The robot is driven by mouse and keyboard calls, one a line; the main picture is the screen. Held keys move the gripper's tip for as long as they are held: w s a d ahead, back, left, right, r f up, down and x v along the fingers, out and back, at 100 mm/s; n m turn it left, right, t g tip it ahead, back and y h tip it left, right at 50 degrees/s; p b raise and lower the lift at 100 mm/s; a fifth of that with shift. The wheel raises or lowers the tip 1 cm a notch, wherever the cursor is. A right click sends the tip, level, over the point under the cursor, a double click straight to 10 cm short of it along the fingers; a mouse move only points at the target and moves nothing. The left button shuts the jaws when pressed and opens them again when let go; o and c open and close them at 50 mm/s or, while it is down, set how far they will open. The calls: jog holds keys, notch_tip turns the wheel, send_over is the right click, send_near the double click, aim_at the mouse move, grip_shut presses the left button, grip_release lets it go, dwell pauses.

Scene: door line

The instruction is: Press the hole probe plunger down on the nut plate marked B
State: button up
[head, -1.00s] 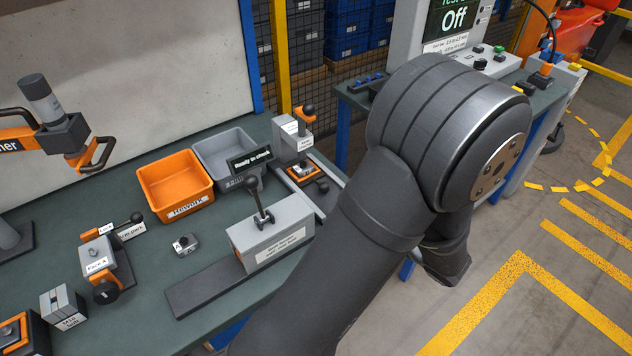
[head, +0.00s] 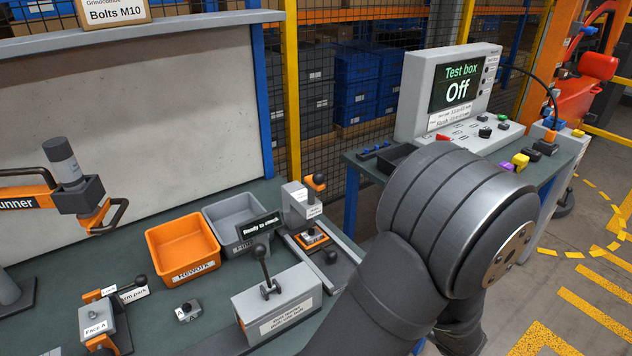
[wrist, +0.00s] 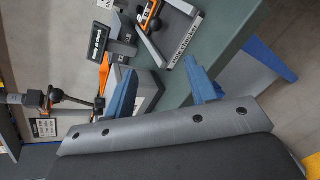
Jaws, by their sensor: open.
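The hole probe appears to be the grey stand (head: 301,201) with an orange-collared, black-knobbed plunger (head: 316,184) at the bench's right end. The plunger looks raised. A small part sits in an orange-edged nest (head: 312,240) at its foot; its letter is too small to read. A display (head: 262,231) beside it reads "Ready to check". A small grey nut plate (head: 188,311) lies loose on the bench, apparently marked A. My gripper (wrist: 158,64) shows two blue fingers spread apart with nothing between them, short of the probe station (wrist: 149,18). The head view does not show my gripper.
An orange rework bin (head: 182,250) and a grey bin (head: 222,238) stand left of the probe. A grey lever block (head: 277,306) stands in front of it. A test box (head: 462,85) reading "Off" sits on another table.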

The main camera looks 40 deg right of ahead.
dwell(0.3)
jog(key=shift+d, duration=0.25)
jog(key=c, duration=0.6)
jog(key=d+h, duration=0.1)
jog(key=d, duration=0.1)
jog(key=d+r+m+h, duration=0.1)
jog(key=d, duration=0.1)
jog(key=d+r+m+g+h, duration=0.1)
jog(key=d, duration=0.1)
jog(key=shift+w+d+r+h, duration=0.1)
jog(key=shift+w+d+h, duration=0.15)
jog(key=shift+h, duration=0.15)
grip_shut()
jog(key=s+d+r+m+g+h, duration=0.4)
jog(key=d+r+m+g+h, duration=0.3)
jog(key=d+r+m+g, duration=0.5)
jog(key=w+a+r+m+t+y, duration=0.5)
jog(key=w+a+r, duration=0.3)
jog(key=w+a, duration=0.2)
jog(key=w+a+r+m+t+y, duration=0.4)
jog(key=w+a+r, duration=0.3)
jog(key=w+a, duration=0.3)
jog(key=shift+w+a+r+m+t+y, duration=0.25)
jog(key=shift+w+r+m+t+y, duration=0.15)
jog(key=shift+w+m+y, duration=0.35)
